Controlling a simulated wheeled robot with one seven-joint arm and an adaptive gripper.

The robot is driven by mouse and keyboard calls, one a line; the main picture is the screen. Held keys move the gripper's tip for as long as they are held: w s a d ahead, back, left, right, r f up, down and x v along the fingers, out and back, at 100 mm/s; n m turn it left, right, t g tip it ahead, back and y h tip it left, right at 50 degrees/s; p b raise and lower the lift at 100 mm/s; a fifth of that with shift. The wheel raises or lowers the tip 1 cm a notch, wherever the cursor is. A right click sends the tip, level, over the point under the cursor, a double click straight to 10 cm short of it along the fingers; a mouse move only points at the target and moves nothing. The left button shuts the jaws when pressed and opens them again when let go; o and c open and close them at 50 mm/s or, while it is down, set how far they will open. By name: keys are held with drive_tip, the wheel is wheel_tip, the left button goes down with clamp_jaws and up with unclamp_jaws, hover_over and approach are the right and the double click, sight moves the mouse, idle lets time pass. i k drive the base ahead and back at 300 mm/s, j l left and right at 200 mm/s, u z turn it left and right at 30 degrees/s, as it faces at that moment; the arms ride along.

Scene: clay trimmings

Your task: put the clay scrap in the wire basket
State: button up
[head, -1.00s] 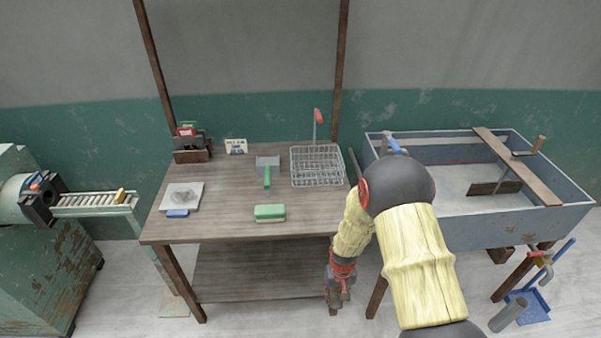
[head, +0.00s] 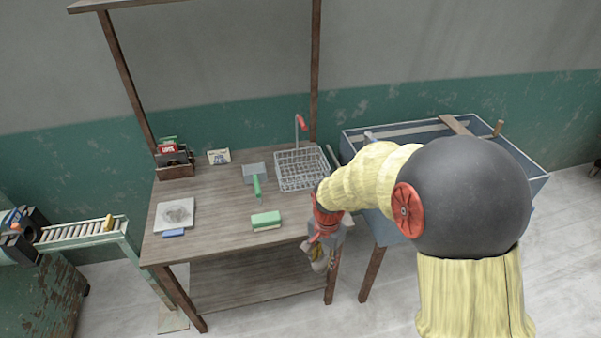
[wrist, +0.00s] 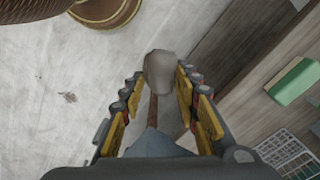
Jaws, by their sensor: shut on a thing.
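The clay scrap (wrist: 160,72) is a rounded grey-beige lump between my fingertips in the wrist view. My gripper (head: 321,262) is shut on it and points down beside the front right corner of the workbench in the head view. My gripper (wrist: 158,88) also shows in the wrist view, with bare floor beyond the scrap. The wire basket (head: 283,178) stands on the bench's back right part, behind my gripper and apart from it. It also shows at the lower right of the wrist view (wrist: 284,150).
The wooden bench (head: 215,225) bears a green block (head: 266,221), a green-handled scraper (head: 257,185), a pale slab (head: 163,217) and a card box (head: 176,170). A red-handled tool (head: 302,123) rises at the basket's back. A grey trough (head: 357,142) stands right of the bench.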

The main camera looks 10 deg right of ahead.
sight(284, 173)
drive_tip(key=i, duration=1.45)
